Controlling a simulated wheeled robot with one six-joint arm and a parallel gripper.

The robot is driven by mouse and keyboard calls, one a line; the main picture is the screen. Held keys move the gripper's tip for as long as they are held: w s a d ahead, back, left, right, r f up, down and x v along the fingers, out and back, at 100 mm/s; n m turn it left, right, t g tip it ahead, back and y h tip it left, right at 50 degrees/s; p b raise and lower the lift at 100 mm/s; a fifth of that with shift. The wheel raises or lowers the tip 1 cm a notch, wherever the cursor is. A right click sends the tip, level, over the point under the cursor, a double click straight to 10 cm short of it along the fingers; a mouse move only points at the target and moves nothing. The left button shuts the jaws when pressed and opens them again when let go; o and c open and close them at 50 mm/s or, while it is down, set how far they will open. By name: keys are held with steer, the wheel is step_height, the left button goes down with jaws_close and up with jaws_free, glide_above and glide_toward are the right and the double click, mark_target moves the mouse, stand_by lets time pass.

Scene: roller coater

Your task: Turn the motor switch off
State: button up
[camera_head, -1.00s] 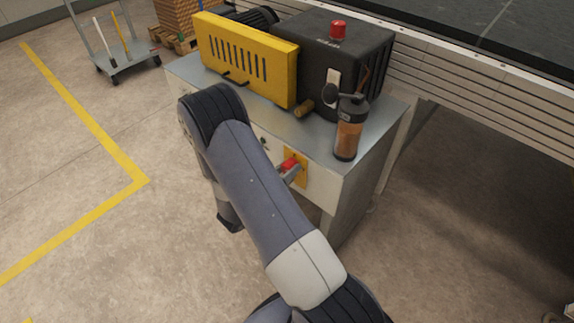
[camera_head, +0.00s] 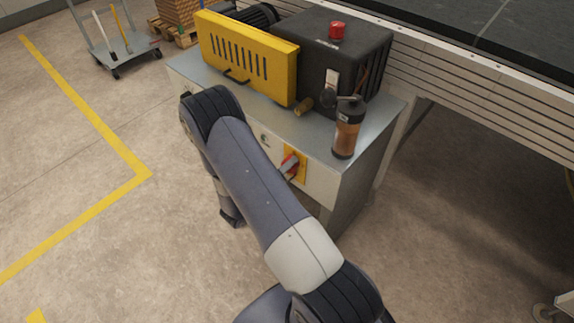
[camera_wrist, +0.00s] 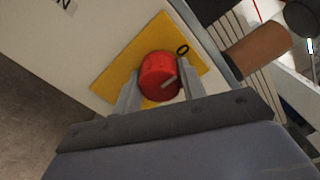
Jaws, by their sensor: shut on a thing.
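The motor switch is a red knob (camera_wrist: 160,75) on a yellow plate (camera_wrist: 118,72), fixed to the front of the grey cabinet. In the wrist view my gripper (camera_wrist: 160,88) has one finger on each side of the knob and is shut on it. A light pointer mark on the knob is angled, and a black "O" shows on the plate at its upper right. In the head view the yellow plate (camera_head: 301,168) and a little red show beside my gripper's fingers (camera_head: 289,168). My arm hides much of the cabinet front.
A bottle with brown contents (camera_head: 347,128) stands on the cabinet top (camera_head: 300,128) near its right edge. Behind it are a black box (camera_head: 310,60) with a red button (camera_head: 337,30) and a yellow guard (camera_head: 245,55). Open floor (camera_head: 100,220) lies left.

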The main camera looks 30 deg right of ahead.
stand_by(0.4)
steer(key=o, duration=1)
steer(key=v, duration=1.1)
steer(key=x, duration=1.1)
